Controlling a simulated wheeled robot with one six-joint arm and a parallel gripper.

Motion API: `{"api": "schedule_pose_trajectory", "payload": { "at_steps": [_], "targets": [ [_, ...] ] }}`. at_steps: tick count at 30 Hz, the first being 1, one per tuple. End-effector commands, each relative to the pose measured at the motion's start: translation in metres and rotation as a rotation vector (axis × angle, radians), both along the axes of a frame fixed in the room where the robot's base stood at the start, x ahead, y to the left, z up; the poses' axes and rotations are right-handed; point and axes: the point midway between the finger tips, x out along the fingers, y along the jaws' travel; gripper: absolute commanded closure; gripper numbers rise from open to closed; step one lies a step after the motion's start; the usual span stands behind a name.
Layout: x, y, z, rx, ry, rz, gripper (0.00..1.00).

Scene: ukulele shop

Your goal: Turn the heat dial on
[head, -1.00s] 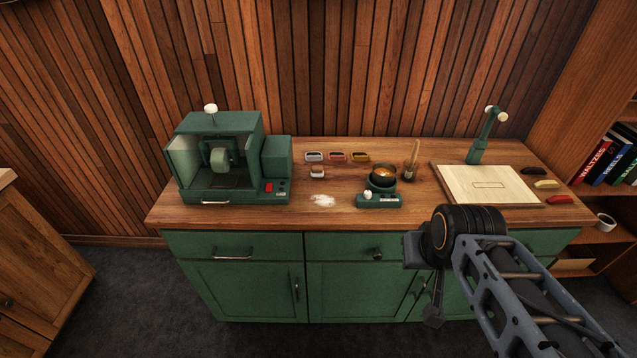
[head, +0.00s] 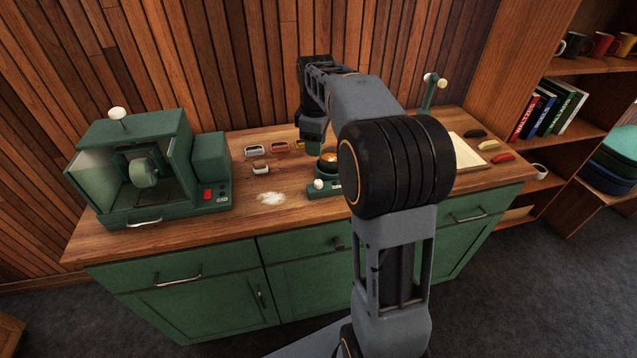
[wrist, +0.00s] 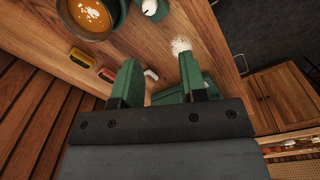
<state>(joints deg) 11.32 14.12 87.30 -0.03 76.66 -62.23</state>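A small green warmer (head: 322,192) stands on the wooden worktop and holds a dark pot (head: 327,166) of orange-brown liquid. A white round knob, apparently the heat dial (head: 319,184), is on its front left. In the wrist view the pot (wrist: 90,14) is at the top left and the white dial (wrist: 150,6) is at the top edge, beyond my fingertips. My gripper (wrist: 158,62) has its two green fingers spread apart, with nothing held. In the head view my gripper (head: 313,138) hangs above and behind the pot, apart from the dial. My arm hides the warmer's right side.
A green machine (head: 165,165) with a white-topped knob and red switch stands at the left. White powder (head: 271,198) lies left of the warmer. Small coloured trays (head: 280,147) sit behind. A pale board (head: 466,152) is at the right, partly behind my arm.

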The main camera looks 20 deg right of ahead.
Motion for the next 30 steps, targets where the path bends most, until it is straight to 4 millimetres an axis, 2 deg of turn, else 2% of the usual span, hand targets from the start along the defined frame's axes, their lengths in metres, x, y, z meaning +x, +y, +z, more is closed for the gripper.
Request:
{"api": "schedule_pose_trajectory", "payload": {
  "at_steps": [3, 7, 11, 21, 30],
  "targets": [
    [0.013, -0.01, -0.01, 0.003, 0.024, 0.06, 0.61],
    [0.017, -0.015, -0.022, 0.006, 0.036, 0.089, 0.61],
    [0.017, -0.016, -0.042, 0.007, 0.038, 0.093, 0.61],
    [0.017, -0.017, -0.106, 0.006, 0.037, 0.09, 0.61],
    [0.017, -0.017, -0.141, 0.006, 0.034, 0.089, 0.61]
  ]
}}
